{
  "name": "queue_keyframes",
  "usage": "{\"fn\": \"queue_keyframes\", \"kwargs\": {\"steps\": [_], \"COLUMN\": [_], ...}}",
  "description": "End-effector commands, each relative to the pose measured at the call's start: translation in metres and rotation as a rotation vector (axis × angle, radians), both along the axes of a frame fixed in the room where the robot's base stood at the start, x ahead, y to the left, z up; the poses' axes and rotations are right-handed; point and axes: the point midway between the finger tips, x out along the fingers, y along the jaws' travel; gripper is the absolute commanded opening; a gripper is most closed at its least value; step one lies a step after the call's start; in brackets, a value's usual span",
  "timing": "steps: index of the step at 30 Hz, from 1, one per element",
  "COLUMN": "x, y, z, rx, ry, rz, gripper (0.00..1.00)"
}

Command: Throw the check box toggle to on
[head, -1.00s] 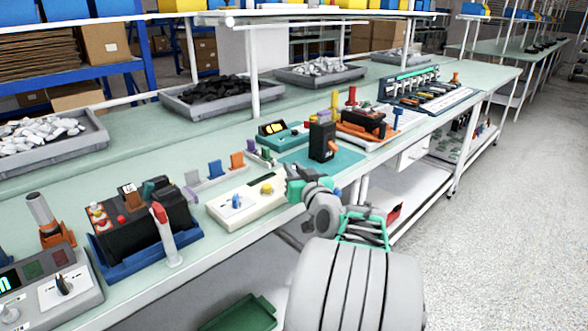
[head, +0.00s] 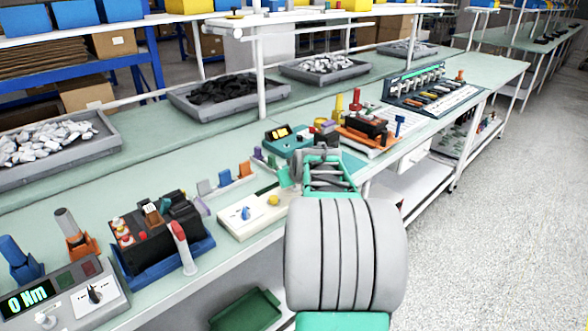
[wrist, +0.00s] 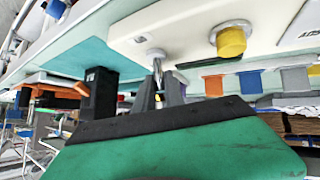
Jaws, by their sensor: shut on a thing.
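The check box (head: 262,212) is a cream box at the bench's front edge with a blue knob and a yellow button. In the head view my arm hides its right end. In the wrist view the box (wrist: 190,28) appears above, with the yellow button (wrist: 231,41) to the right. Its chrome toggle (wrist: 157,62) sticks out towards my gripper (wrist: 160,90). The grey fingers are closed around the toggle's outer end. In the head view the toggle and fingertips are hidden. I cannot tell which position the toggle is in.
A black unit in a blue cradle (head: 160,240) stands left of the box. The aisle floor (head: 490,230) is clear.

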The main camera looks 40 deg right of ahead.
Motion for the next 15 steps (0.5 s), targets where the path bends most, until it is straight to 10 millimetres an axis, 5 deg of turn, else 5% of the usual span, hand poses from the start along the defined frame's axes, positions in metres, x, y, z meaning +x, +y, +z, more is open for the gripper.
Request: {"fn": "queue_keyframes", "kwargs": {"steps": [15], "x": [0.0055], "y": [0.0017], "z": [-0.0034], "rx": [-0.002], "ry": [0.134], "rz": [0.004], "gripper": [0.00]}}
